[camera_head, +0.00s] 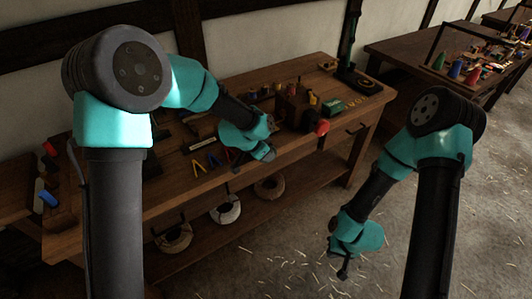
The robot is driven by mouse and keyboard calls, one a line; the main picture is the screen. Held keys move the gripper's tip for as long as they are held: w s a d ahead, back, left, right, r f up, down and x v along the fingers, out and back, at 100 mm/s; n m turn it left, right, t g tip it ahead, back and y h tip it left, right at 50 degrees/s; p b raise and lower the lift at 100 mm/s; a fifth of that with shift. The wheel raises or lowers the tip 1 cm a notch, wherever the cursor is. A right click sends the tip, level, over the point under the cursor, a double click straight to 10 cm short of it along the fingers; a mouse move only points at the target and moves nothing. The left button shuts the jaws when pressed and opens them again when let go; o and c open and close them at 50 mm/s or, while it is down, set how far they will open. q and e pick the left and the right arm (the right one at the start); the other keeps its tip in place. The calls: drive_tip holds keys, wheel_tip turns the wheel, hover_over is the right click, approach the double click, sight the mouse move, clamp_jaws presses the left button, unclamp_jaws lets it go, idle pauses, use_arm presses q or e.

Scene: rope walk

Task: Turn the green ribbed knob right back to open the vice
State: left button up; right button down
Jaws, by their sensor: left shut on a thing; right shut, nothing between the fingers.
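My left gripper (238,165) is low over the front part of the wooden workbench (215,180). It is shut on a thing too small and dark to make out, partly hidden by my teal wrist. I cannot pick out the green ribbed knob for sure. A dark upright block (292,106), which may be the vice, stands on the bench right of my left wrist. My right gripper (342,270) is shut and empty, hanging over the floor well right of the bench.
Yellow-handled tools (198,166) lie near the bench's front edge. Rope coils (225,210) sit on the shelf below. A second table (425,55) with coloured spools is at the back right. The straw-strewn floor is open.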

idle(0.3)
use_arm(q)
drive_tip(key=o, duration=0.9)
drive_tip(key=v, duration=1.7)
drive_tip(key=shift+s+a+r, duration=0.1)
drive_tip(key=shift+a+r, duration=0.05)
drive_tip(key=shift+r, duration=0.05)
drive_tip(key=shift+f, duration=0.15)
